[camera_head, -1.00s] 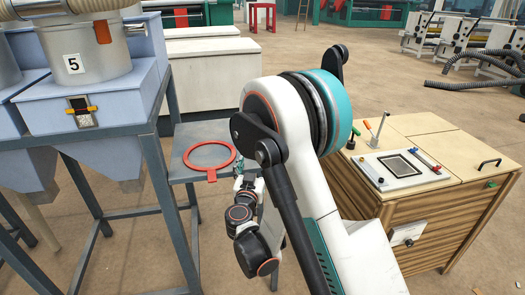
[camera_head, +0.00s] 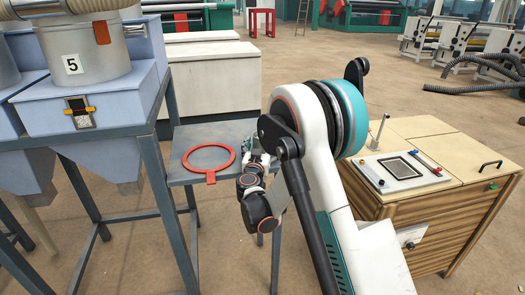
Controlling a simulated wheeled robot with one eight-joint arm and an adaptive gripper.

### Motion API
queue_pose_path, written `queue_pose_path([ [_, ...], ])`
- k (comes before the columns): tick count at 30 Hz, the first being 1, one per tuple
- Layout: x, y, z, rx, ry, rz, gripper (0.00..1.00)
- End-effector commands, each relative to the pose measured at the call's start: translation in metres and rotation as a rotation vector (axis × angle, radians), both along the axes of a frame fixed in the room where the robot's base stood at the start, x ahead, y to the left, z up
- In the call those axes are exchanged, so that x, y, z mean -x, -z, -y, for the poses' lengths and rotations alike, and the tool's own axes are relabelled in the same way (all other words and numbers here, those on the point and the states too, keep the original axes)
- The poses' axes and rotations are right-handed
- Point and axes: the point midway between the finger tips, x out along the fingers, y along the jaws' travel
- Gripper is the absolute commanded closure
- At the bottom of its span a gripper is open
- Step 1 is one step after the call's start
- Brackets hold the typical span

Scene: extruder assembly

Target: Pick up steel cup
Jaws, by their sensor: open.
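I cannot make out a steel cup; the part of the small grey table (camera_head: 195,140) behind my arm is hidden. A flat red ring with a tab (camera_head: 210,172) lies on that table. My gripper (camera_head: 257,158) is at the table's right side, to the right of the ring, small and partly hidden by my own arm. Its jaws are open, and I see nothing held in them.
A blue hopper unit labelled 5 (camera_head: 82,105) stands on a grey metal frame (camera_head: 150,165) at the left. A wooden cabinet (camera_head: 440,215) with a framed panel and hand tools on top stands at the right.

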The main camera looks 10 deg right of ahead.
Motion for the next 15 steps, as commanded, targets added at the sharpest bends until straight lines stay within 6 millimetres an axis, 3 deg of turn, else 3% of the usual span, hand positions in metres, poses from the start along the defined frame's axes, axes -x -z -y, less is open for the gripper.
queue_pose_path([
  [4, -0.0109, 0.0008, 0.0053, 0.0, 0.001, 0.0, 0.21],
  [11, -0.0119, -0.0003, 0.0053, 0.0, 0.0, 0.0, 0.21],
  [15, -0.0118, -0.0002, 0.0051, 0.0, 0.0, 0.0, 0.51],
])
